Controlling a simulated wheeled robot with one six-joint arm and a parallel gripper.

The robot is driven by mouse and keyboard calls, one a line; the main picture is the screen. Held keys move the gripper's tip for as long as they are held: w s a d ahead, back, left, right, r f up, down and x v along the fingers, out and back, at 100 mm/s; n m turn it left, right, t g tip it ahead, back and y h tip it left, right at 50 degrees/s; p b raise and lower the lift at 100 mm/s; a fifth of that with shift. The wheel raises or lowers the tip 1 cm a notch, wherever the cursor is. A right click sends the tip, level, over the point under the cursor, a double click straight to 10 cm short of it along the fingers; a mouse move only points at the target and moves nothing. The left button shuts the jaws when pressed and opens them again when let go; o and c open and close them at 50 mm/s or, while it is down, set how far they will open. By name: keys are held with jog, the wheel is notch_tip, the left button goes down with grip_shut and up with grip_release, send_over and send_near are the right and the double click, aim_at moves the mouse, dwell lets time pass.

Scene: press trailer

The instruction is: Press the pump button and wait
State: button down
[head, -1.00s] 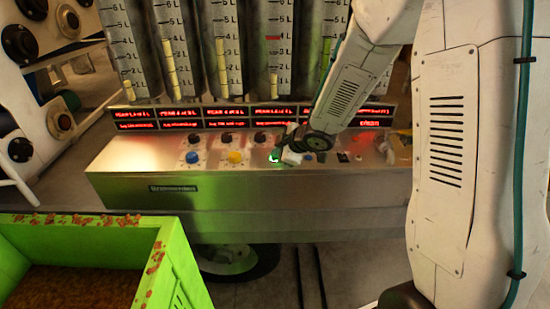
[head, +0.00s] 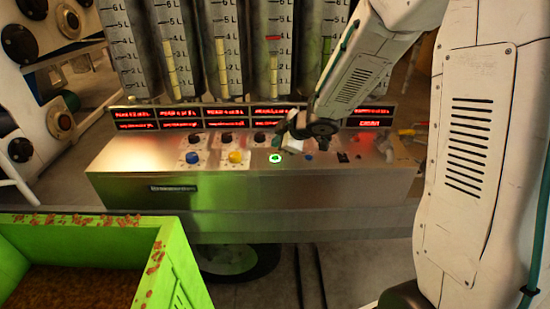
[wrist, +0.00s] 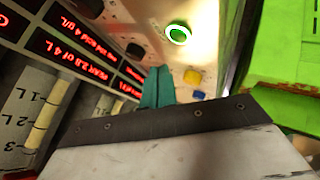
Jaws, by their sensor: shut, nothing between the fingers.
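A round green button with a bright ring (head: 275,158) sits on the sloped metal top of the console (head: 300,185). It is lit and uncovered; in the wrist view it shows as a glowing green ring (wrist: 178,33). My gripper (head: 279,138) is just above and behind this button in the head view, apart from it. Its teal fingers, also in the wrist view (wrist: 158,88), are together with nothing between them. No label on the button is readable.
Blue (head: 192,158) and yellow (head: 235,157) buttons lie left of the green one, and a small blue button (head: 309,157) lies right. Dark knobs, red displays (head: 205,118) and graduated tubes stand behind. A green bin (head: 180,265) stands at front left.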

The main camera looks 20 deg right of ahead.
jog(key=shift+r, duration=1.25)
notch_tip(320, 180, up, 10)
send_over(278, 161)
dwell(0.3)
